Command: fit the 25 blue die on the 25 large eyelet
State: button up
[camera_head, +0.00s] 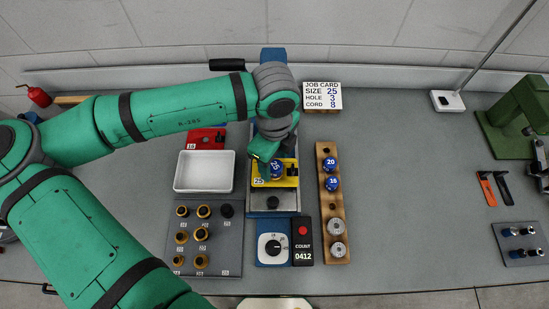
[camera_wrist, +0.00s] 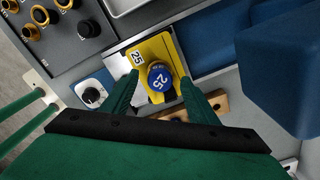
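The blue die marked 25 (camera_head: 277,169) sits on a yellow plate labelled 25 (camera_head: 261,181). The die also shows in the wrist view (camera_wrist: 159,82), near the middle of the yellow plate (camera_wrist: 153,48). My gripper (camera_wrist: 160,80) is above the plate, with one finger on each side of the die and a visible gap to each. It is open, and its green fingers (camera_head: 262,151) partly cover the plate in the head view.
A wooden rack (camera_head: 332,204) at the right holds blue dies marked 20 and 16 and two metal discs. A white bin (camera_head: 205,171) and a red plate (camera_head: 206,139) are at the left. A dial box (camera_head: 272,249) and a counter (camera_head: 303,241) stand in front.

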notch_tip(320, 180, up, 11)
dwell(0.8)
jog(key=shift+f, duration=0.1)
